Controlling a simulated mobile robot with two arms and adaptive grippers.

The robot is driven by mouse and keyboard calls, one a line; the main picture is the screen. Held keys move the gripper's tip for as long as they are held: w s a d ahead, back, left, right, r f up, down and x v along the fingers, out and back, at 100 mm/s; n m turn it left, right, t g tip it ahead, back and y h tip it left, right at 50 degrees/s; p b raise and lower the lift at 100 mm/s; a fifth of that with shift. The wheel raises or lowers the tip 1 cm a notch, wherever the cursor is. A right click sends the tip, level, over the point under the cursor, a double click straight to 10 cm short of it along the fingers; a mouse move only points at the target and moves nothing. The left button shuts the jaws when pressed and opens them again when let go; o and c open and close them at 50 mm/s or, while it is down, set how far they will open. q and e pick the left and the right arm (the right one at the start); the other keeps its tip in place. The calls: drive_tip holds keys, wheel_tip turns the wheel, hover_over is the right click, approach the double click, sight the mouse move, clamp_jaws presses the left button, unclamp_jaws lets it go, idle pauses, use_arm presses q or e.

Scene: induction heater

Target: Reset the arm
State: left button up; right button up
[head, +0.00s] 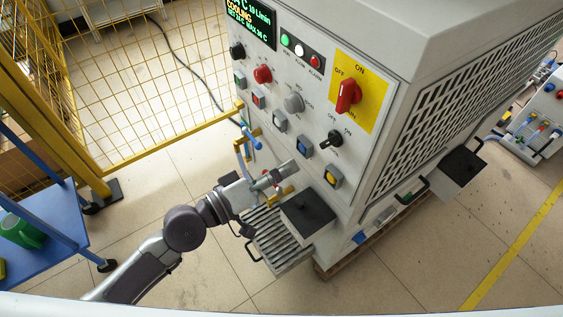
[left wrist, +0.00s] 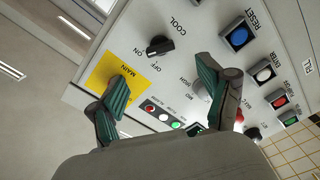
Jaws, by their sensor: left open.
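My left arm reaches in from the lower left in the head view. Its left gripper (head: 284,180) is in front of the lower part of the heater's control panel (head: 318,112), above the slatted shelf. In the left wrist view the two green-padded fingers of the left gripper (left wrist: 162,88) are spread apart with nothing between them. The panel lies beyond them, with the black COOL knob (left wrist: 160,45) between and above the fingers. The red main switch (head: 348,97) on its yellow plate shows in the head view; a finger partly covers the plate (left wrist: 101,72) in the left wrist view. My right gripper is not seen.
A slatted shelf (head: 272,240) with a dark plate (head: 307,215) juts out under the panel. A yellow mesh fence (head: 120,80) stands left of the heater. A blue cart (head: 40,235) is at the left edge. Tiled floor is clear at the front.

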use_arm(q)
drive_tip(key=w+a+f+y+p, duration=0.15)
drive_tip(key=a+f+y, duration=0.3)
drive_tip(key=f, duration=0.55)
drive_tip(key=w+a+f+y+p, duration=0.1)
drive_tip(key=w+a+f+y, duration=0.3)
drive_tip(key=f, duration=0.6)
drive_tip(key=s+a+f+g+y, duration=0.1)
drive_tip(key=s+a+f, duration=0.2)
drive_tip(key=f, duration=0.2)
drive_tip(key=s+a+f+g+y+p, duration=0.1)
drive_tip(key=s+a+f, duration=0.2)
drive_tip(key=f, duration=0.3)
drive_tip(key=s+a+f+y, duration=0.1)
drive_tip(key=s+a+f, duration=0.1)
drive_tip(key=f, duration=0.3)
drive_tip(key=s+a+f+m+g+y, duration=0.1)
drive_tip(key=s+f, duration=0.4)
drive_tip(key=s, duration=0.5)
drive_tip(key=s+a+f+m+g+y+p, duration=0.1)
drive_tip(key=s+a+f+g, duration=0.2)
drive_tip(key=s, duration=0.8)
drive_tip(key=s+a+f+m+g+y+p, duration=0.1)
drive_tip(key=s+a+f+g, duration=0.1)
drive_tip(key=s+f, duration=0.6)
drive_tip(key=s+g, duration=0.1)
drive_tip(key=s, duration=0.2)
drive_tip(key=shift+s+g, duration=0.2)
drive_tip(key=shift+g, duration=0.1)
